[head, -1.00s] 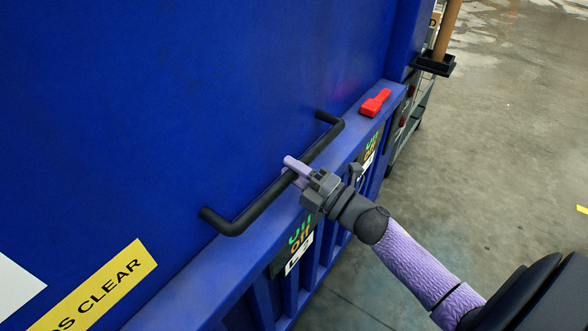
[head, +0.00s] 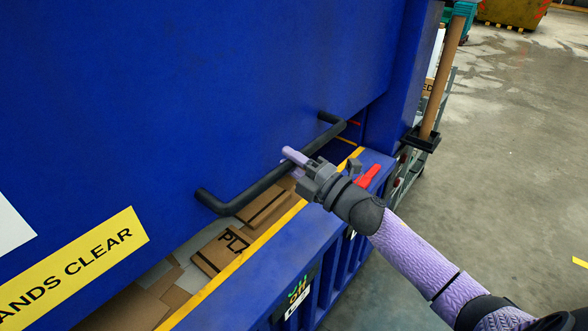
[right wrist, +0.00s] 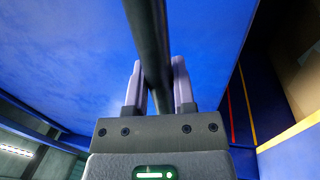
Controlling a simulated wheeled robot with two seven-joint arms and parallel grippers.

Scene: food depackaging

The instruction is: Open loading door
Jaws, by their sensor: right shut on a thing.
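The blue loading door (head: 200,90) fills the upper left of the head view. Its lower edge stands above the blue front sill, with a gap between them. A black bar handle (head: 250,190) is fixed along the door's lower part. My right gripper (head: 296,163) is shut on the handle near its middle. In the right wrist view the black bar (right wrist: 150,50) runs between the two pale purple fingers (right wrist: 158,85). A red latch (head: 368,176) on the sill is partly hidden behind my right gripper. My left gripper is not in view.
Flattened brown cardboard (head: 220,250) lies inside, behind the yellow-edged sill (head: 250,275). A yellow hands-clear label (head: 70,270) is on the door. A brown pole in a black holder (head: 443,75) stands at the right. The concrete floor (head: 510,170) at the right is mostly clear.

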